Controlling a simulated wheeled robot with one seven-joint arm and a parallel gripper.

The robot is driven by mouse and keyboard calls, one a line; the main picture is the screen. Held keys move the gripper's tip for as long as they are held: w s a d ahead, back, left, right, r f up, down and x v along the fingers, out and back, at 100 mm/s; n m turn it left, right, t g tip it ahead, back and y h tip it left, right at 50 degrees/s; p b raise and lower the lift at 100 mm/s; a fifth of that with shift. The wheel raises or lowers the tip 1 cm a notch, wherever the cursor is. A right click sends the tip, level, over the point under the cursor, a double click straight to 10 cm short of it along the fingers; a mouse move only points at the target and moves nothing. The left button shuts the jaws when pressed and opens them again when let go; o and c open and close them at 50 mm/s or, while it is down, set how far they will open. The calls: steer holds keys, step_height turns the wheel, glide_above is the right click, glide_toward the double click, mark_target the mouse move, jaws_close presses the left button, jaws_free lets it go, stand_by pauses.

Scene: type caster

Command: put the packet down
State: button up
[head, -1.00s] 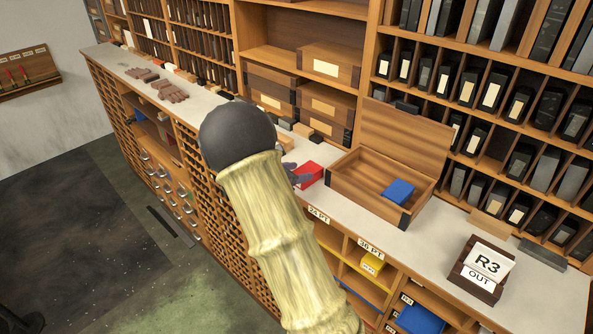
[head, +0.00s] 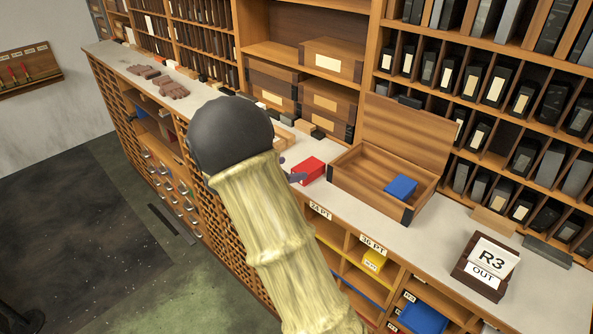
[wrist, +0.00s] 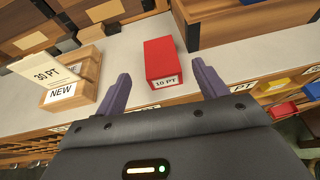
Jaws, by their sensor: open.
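A red packet (wrist: 165,58) with a white "10 PT" label stands on the light countertop (wrist: 125,52) in the wrist view. It also shows in the head view as a red block (head: 309,170) left of the open wooden box. My gripper (wrist: 162,85) is open, with one dark purple finger on each side of the packet's near end and a gap to each. In the head view my arm hides most of the gripper; only a bit of a finger shows beside the packet.
An open wooden box (head: 372,205) with a blue packet (head: 400,188) inside stands to the right. A card holder marked R3 OUT (head: 484,268) is farther right. In the wrist view, a wooden holder (wrist: 92,72) with a 30 PT card stands left of the packet.

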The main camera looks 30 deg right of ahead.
steer(key=b+v, duration=0.1)
steer(key=v, duration=0.6)
steer(key=shift+a+b, duration=0.3)
steer(key=shift+b, duration=0.05)
steer(key=shift+s, duration=0.2)
steer(key=s+a+f+m+y, duration=0.2)
steer(key=s+f+m+y, duration=0.1)
steer(key=s+m, duration=0.3)
steer(key=s+a+f+m+y, duration=0.2)
steer(key=s+f+m+y, duration=0.1)
steer(key=s+m+y, duration=0.2)
steer(key=s+a+f+m+g+y, duration=0.1)
steer(key=s+a+f+m+y, duration=0.1)
steer(key=s+m+y, duration=0.3)
steer(key=s+f+m, duration=0.1)
steer(key=s+m, duration=0.3)
steer(key=m, duration=0.1)
steer(key=shift+s+a, duration=0.25)
steer(key=shift+a, duration=0.1)
steer(key=shift+f, duration=0.1)
